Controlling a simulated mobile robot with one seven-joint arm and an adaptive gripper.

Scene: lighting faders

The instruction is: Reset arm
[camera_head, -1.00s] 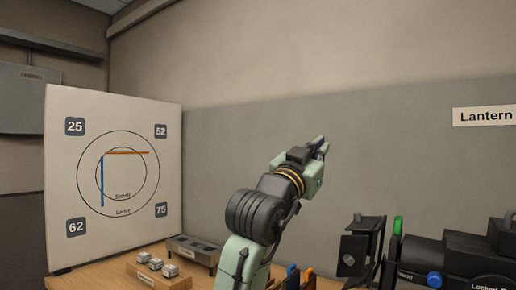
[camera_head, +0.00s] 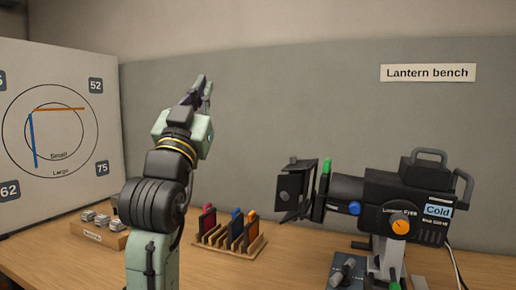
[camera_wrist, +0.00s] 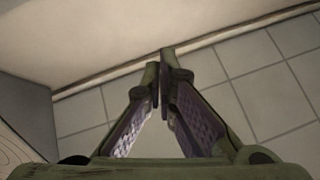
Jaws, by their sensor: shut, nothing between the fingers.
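My gripper (camera_head: 205,88) is raised in front of the grey wall in the head view, pointing up. It stands clear of the bench and everything on it. In the wrist view my gripper (camera_wrist: 163,62) has its two fingers brought together at the tips, with nothing held between them.
The wooden bench (camera_head: 80,265) carries a rack of coloured slides (camera_head: 230,240), a box of small metal pieces (camera_head: 97,232) and a black lantern (camera_head: 400,205). A white board with circles (camera_head: 105,135) stands at left. A "Lantern bench" sign (camera_head: 428,73) hangs on the wall.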

